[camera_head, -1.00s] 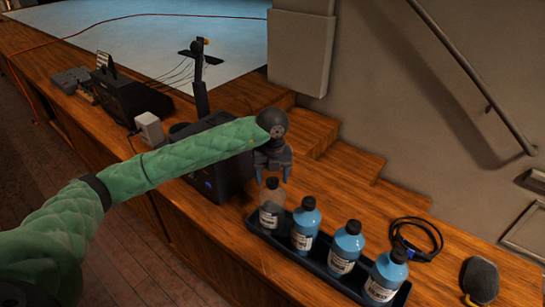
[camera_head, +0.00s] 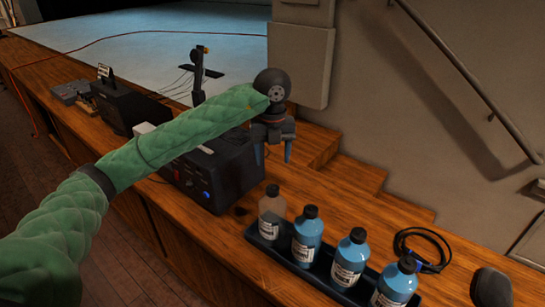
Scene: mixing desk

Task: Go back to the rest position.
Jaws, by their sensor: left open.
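My left gripper (camera_head: 275,155) is open and empty. It hangs fingers down above the desk (camera_head: 335,188), behind the clear bottle and beside the black box. My green-sleeved left arm reaches in from the left. A dark tray (camera_head: 258,243) holds a row of bottles: a clear one (camera_head: 271,214) at the left end and blue ones (camera_head: 307,238), (camera_head: 349,259), (camera_head: 396,285) to its right. All stand upright with black caps. The gripper is apart from the bottles. My right gripper is not in view.
A black box with knobs (camera_head: 215,178) stands below my arm. A headset-like band (camera_head: 423,248) and a dark round-headed object (camera_head: 491,286) lie at the right. More equipment (camera_head: 120,102) stands at the far left. A wall with a handrail (camera_head: 450,55) rises behind.

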